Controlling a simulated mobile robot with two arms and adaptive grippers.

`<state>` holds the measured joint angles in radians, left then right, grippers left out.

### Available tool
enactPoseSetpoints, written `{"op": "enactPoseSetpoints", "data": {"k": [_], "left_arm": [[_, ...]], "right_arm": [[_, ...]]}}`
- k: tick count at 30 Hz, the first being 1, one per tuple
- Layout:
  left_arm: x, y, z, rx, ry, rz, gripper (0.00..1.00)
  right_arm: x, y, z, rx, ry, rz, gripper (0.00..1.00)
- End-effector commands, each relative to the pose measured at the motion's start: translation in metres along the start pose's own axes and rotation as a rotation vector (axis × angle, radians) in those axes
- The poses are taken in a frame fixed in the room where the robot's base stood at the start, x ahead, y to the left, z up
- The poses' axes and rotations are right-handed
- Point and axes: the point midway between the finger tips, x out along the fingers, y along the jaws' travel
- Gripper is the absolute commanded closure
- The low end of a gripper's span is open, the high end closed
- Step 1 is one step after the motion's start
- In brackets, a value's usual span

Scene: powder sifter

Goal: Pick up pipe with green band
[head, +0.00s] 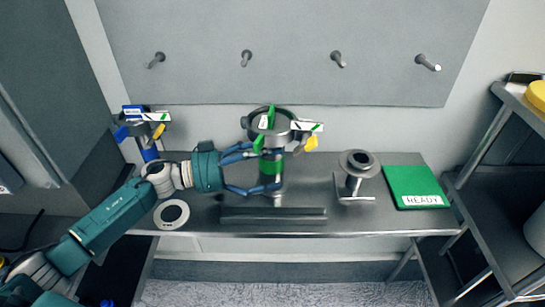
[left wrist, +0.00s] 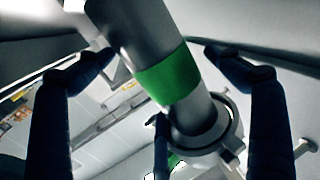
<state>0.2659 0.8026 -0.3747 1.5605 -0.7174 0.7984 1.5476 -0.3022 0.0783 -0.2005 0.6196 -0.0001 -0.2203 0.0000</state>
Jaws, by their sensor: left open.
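The grey metal pipe with a green band (head: 271,168) stands upright on the metal table, below a round grey part with green and yellow pieces. My left gripper (head: 252,171) reaches in from the left with its blue fingers spread beside the pipe. In the left wrist view, the pipe (left wrist: 140,35) with its green band (left wrist: 170,78) passes between the open fingers of my left gripper (left wrist: 165,58). I see a gap on each side of it, and cannot tell whether the third finger touches it. My right gripper is not in view.
A similar unit with a blue band (head: 150,150) stands at the table's left. A white ring (head: 171,214) lies near the front edge. A dark bar (head: 273,215) lies before the pipe. A flanged grey stand (head: 355,182) and a green READY mat (head: 415,182) are at right.

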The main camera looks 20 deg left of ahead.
Motion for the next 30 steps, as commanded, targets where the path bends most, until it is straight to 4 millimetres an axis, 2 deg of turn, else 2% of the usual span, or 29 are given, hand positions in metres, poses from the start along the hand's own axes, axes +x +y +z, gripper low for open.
{"op": "enactPoseSetpoints", "data": {"k": [3, 10, 22, 23, 30], "left_arm": [[0.0092, -0.0006, -0.0006, 0.000, 0.000, -0.001, 0.09], [0.0102, -0.0005, 0.0008, 0.001, -0.001, -0.001, 0.09], [0.0099, -0.0003, 0.0007, 0.000, -0.001, -0.001, 0.89], [0.0104, -0.0009, -0.0040, 0.004, 0.006, -0.001, 0.89], [0.0102, -0.0007, -0.0041, 0.004, 0.005, -0.001, 0.89]], "right_arm": [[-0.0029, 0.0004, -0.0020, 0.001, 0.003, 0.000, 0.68], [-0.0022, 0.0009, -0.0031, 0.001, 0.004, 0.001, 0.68], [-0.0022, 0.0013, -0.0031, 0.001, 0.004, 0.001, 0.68], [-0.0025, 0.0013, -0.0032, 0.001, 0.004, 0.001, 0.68], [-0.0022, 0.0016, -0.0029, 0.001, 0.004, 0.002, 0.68]]}}
